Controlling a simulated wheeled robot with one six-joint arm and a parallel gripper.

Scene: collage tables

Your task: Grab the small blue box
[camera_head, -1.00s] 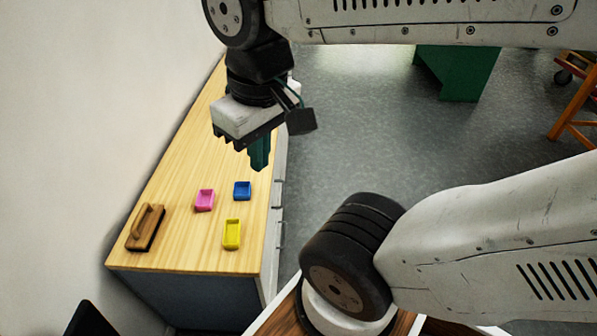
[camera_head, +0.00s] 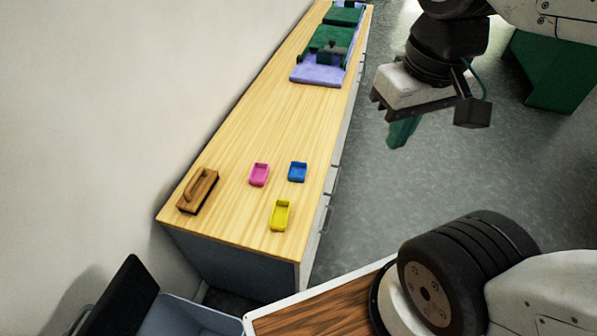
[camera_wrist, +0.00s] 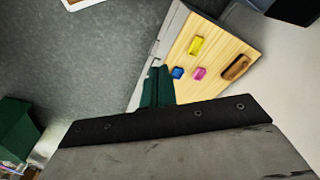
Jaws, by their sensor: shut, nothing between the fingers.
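The small blue box (camera_head: 297,172) sits on the wooden tabletop near its right edge, open side up. It also shows in the wrist view (camera_wrist: 178,73), just right of my fingertips in the picture. My gripper (camera_head: 402,133), with green fingers, is shut and empty. It hangs in the air over the floor, to the right of the table and apart from the box. The fingers also show in the wrist view (camera_wrist: 157,88). A pink box (camera_head: 259,174) stands left of the blue one, and a yellow box (camera_head: 280,215) stands nearer the table's front end.
A brown wooden block with a handle (camera_head: 198,190) lies at the table's left edge. Green parts on a purple base (camera_head: 318,73) stand at the far end. The tabletop (camera_head: 265,115) between is clear. A wall borders the left side.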

